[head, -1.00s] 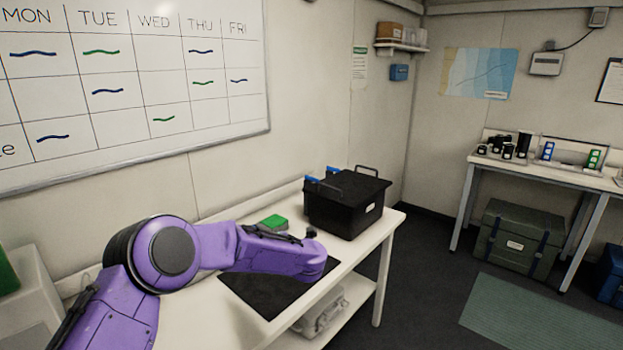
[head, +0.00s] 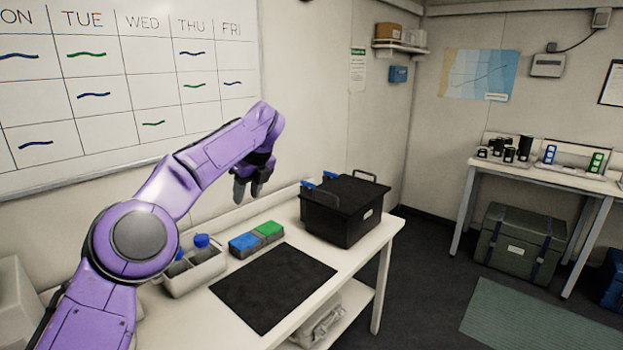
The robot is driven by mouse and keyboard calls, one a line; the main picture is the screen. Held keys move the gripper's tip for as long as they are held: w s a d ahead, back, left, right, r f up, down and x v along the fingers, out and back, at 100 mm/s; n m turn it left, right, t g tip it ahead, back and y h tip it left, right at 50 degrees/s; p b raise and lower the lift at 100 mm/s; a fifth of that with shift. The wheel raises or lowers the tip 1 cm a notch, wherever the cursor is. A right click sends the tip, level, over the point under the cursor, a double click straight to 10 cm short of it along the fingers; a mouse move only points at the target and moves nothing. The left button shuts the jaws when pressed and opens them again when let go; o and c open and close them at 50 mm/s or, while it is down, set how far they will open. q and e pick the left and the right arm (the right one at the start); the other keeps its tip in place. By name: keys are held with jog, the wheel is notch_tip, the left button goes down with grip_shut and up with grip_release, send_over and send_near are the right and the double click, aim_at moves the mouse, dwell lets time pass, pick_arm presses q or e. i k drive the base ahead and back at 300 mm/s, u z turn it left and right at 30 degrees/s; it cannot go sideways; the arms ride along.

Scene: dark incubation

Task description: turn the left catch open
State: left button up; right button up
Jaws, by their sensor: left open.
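A black lidded box (head: 346,218) stands at the far end of the white bench. Two blue catches show at its left end: one nearer the front (head: 308,184) and one farther back (head: 330,175). My left gripper (head: 250,192) hangs above the bench to the left of the box, fingers pointing down. It is open and empty, apart from the box and catches. My right gripper is not in view.
A black mat (head: 272,288) lies on the bench. The whiteboard (head: 130,85) wall runs close behind my left arm.

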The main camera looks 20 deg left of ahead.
aim_at(305, 183)
jog(key=i, duration=1.85)
